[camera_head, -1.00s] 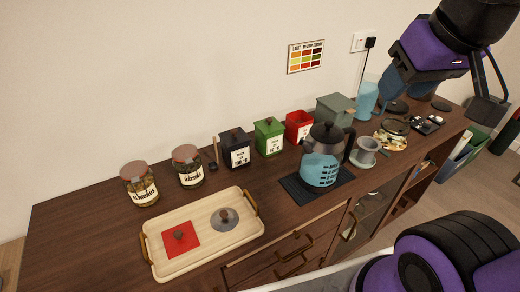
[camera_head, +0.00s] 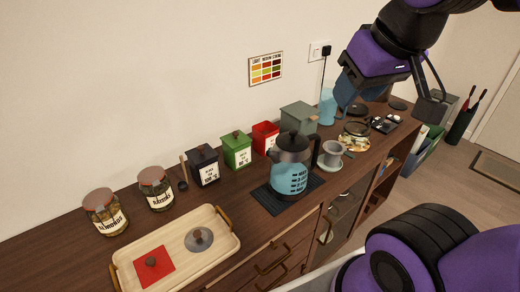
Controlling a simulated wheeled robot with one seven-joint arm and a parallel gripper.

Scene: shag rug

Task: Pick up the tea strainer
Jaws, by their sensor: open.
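A small grey cup-like piece (camera_head: 332,153) stands on a pale saucer to the right of the glass press on the sideboard. A dark round piece (camera_head: 356,128) lies over a patterned dish just behind it. I cannot tell for certain which of these is the tea strainer. My gripper (camera_head: 388,104) is open and empty at the upper right. It hangs above the back right of the sideboard, over the dish and the small items there, apart from them. Its near finger hides part of the blue cylinder behind.
The glass press with blue liquid (camera_head: 290,178) stands on a dark mat left of the grey piece. Green (camera_head: 237,150), red (camera_head: 265,137) and dark (camera_head: 204,166) canisters, a grey box (camera_head: 299,116), two jars and a wooden tray (camera_head: 218,252) fill the left. A blue cylinder (camera_head: 327,106) stands behind.

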